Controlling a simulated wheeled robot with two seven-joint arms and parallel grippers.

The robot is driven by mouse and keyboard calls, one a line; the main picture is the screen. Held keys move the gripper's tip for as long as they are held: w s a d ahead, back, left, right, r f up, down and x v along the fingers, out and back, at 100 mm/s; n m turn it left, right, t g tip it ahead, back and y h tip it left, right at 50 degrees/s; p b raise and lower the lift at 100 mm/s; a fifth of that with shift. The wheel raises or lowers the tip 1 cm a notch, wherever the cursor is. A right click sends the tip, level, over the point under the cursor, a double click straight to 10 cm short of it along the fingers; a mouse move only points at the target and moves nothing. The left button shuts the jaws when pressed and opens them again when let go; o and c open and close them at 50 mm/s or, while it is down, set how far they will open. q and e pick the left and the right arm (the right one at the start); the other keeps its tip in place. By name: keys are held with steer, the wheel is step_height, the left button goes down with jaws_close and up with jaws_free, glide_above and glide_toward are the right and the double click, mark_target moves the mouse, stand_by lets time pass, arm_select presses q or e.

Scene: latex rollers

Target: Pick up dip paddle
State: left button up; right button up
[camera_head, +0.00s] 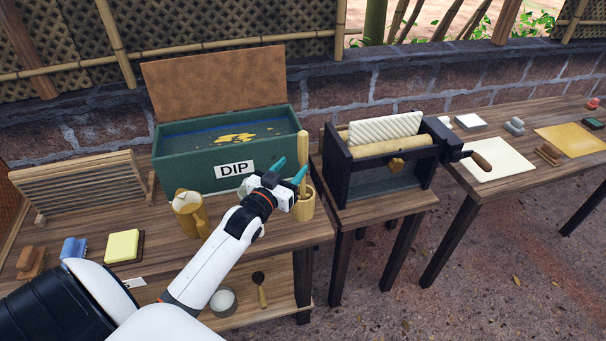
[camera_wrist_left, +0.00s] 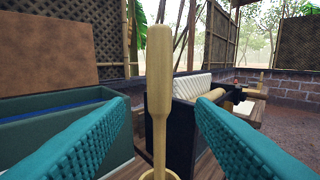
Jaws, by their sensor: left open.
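The dip paddle (camera_head: 303,152) is a pale wooden paddle standing upright in a round wooden holder (camera_head: 304,207) by the front right corner of the green DIP tank (camera_head: 180,164). My left gripper (camera_head: 289,172) is open at the paddle, its teal fingers pointing toward it. In the left wrist view the paddle (camera_wrist_left: 159,88) stands upright in the middle, between the two spread teal fingers, which do not touch it. The holder shows only in part at the bottom of that view. My right gripper is not in view.
A bamboo cup (camera_head: 188,212) stands left of my forearm. The dark roller machine (camera_head: 340,170) with its crank (camera_head: 481,161) stands close on the right. A yellow sponge (camera_head: 122,245), a blue block (camera_head: 74,249) and a slatted rack (camera_head: 80,184) are at the left.

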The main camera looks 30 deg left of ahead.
mark_target(300, 158)
arm_select(q)
steer(key=shift+w+a, duration=0.1)
steer(key=shift+w, duration=0.75)
steer(key=w+p, duration=0.1)
steer(key=w, duration=0.1)
steer(key=w+p, duration=0.1)
steer(key=w, duration=0.1)
steer(key=shift+w+a+f, duration=0.15)
steer(key=shift+w+a, duration=0.05)
steer(key=shift+w, duration=0.05)
steer(key=shift+w+f, duration=0.15)
steer(key=shift+w, duration=0.2)
steer(key=shift+s, duration=0.1)
steer(key=c, duration=0.9)
steer(key=shift+c, duration=0.8)
